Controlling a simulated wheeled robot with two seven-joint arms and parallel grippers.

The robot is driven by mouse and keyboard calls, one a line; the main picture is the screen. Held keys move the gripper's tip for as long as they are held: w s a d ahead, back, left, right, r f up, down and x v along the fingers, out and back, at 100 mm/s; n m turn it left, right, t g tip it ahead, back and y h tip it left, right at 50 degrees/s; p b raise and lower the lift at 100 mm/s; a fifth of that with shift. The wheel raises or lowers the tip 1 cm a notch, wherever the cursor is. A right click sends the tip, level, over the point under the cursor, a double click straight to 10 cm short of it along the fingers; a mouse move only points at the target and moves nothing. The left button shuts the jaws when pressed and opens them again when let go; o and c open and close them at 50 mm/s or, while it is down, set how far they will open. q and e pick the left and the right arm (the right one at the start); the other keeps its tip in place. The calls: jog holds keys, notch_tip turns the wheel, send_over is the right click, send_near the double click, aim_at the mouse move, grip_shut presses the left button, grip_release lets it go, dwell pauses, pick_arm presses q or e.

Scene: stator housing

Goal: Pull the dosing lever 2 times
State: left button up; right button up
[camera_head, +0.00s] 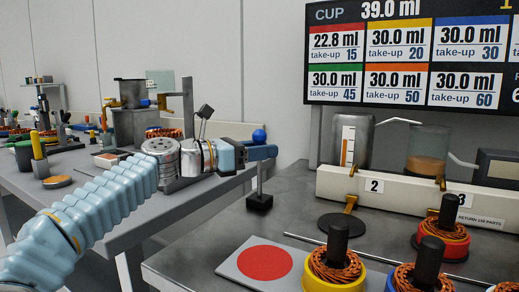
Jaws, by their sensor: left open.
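An upright lever with a blue ball knob (259,136) and a thin grey post on a black base block (259,202) stands at the left edge of the right-hand bench; I take it to be the dosing lever. My left gripper (264,153) comes in from the left and crosses in front of the post, just below the knob. It is open; whether its fingers lie around the post or only beside it I cannot tell. My right gripper is not in view.
A display (412,52) reads "CUP 39.0 ml". Below it, a white dosing unit (400,197) carries labels 2 and 3 and glass vessels. A red disc (264,263) on a grey plate and several copper-wound stators (336,265) occupy the front bench. The left table (112,205) holds equipment.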

pick_arm(q)
grip_shut()
